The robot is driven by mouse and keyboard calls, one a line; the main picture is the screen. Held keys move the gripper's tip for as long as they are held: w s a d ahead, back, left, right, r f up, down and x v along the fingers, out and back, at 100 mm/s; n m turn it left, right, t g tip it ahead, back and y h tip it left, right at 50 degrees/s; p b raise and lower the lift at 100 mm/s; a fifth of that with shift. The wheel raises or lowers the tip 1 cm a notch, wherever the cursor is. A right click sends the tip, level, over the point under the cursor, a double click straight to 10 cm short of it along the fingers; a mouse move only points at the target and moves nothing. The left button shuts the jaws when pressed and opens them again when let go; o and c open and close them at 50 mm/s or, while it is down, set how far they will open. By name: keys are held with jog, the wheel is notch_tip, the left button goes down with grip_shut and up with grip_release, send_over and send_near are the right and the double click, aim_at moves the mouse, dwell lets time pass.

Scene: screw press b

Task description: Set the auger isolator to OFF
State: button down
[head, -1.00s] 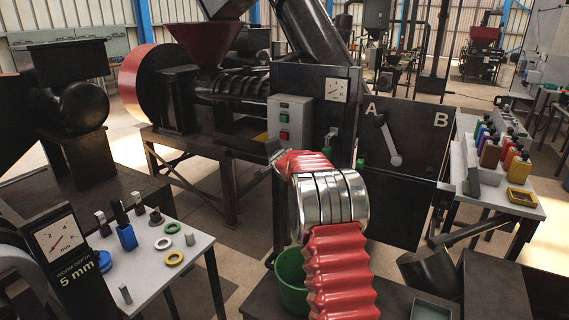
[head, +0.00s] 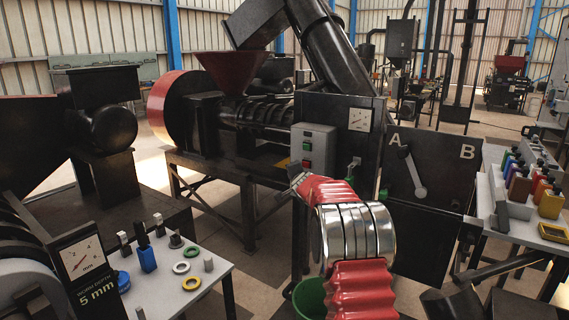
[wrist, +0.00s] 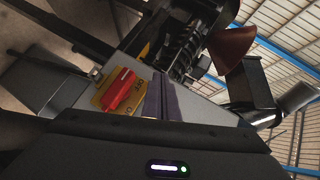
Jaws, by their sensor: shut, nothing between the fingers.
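In the wrist view a red rotary handle (wrist: 121,88) sits on a yellow plate (wrist: 100,98) on a grey box face; I take it to be the auger isolator. Its markings are too small and turned to read surely. My gripper (wrist: 160,100) is shut and empty, its fingers beside the handle in the picture; I cannot tell if they touch. In the head view my gripper (head: 298,181) is in front of the press, just below the grey box (head: 314,138) with green and red buttons. The red handle cannot be made out there.
A dark panel marked A and B (head: 432,215) with a grey lever stands right of my arm. A green bucket (head: 308,298) is below my arm. A table (head: 212,262) with rings and small parts is at left; bottles (head: 520,185) stand on a bench at right.

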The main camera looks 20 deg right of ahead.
jog(key=s+a+r, duration=0.4)
jog(key=a+r, duration=0.1)
jog(key=r, duration=0.4)
jog(key=shift+a, duration=0.35)
dwell(0.6)
